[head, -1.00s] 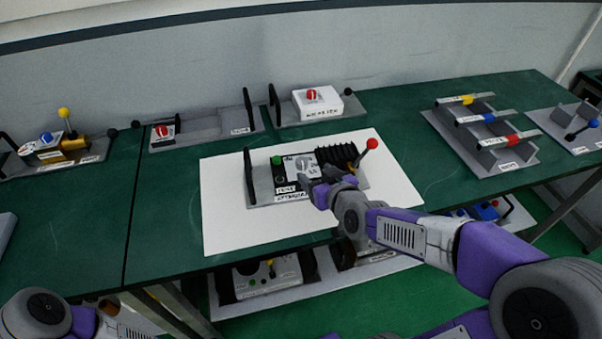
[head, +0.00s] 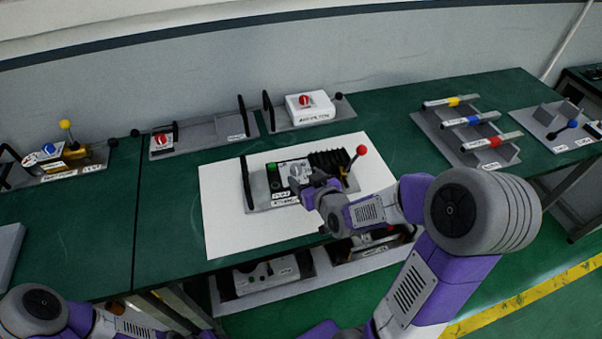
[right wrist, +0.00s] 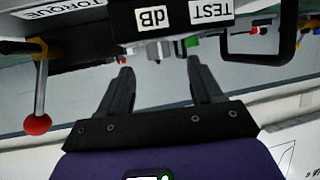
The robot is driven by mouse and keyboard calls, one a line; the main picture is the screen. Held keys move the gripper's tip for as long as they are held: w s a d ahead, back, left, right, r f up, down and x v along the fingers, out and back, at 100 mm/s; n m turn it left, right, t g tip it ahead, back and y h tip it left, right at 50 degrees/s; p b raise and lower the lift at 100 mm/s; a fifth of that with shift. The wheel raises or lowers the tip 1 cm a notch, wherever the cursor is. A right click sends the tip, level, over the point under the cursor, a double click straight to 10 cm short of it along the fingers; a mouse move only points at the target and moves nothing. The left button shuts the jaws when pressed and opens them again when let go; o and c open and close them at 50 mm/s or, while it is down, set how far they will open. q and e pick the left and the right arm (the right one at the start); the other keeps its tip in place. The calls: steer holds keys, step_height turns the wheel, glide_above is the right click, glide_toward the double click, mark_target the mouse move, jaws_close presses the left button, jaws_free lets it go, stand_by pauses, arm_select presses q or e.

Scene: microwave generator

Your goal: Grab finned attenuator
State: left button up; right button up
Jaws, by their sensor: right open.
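The finned attenuator (head: 327,159), with black fins, lies on a grey plate with a green knob, a white dial block and a red-ball lever (head: 360,150). The plate rests on a white sheet on the green bench. My right gripper (head: 309,182) is at the front of this unit and hides part of it. In the right wrist view, the gripper (right wrist: 161,76) is open with nothing between its fingers. The unit's front with upside-down labels "dB" (right wrist: 152,19) and "TEST" (right wrist: 211,11) lies just beyond the fingertips. My left arm shows at lower left; its gripper is out of view.
Behind the sheet stand plates with a red-knob box (head: 311,107) and a red-knob block (head: 163,142). A rack with yellow, blue and red bars (head: 470,120) is at right. A yellow-ball lever unit (head: 66,150) is at left. Another unit (head: 266,274) sits on a lower shelf.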

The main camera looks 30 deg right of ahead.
mark_target(298, 170)
steer(key=x, duration=0.4)
steer(key=shift+w+d, duration=0.1)
steer(key=shift+w, duration=0.25)
steer(key=shift+c, duration=0.4)
jaws_close()
stand_by(0.6)
steer(key=shift+r, duration=0.1)
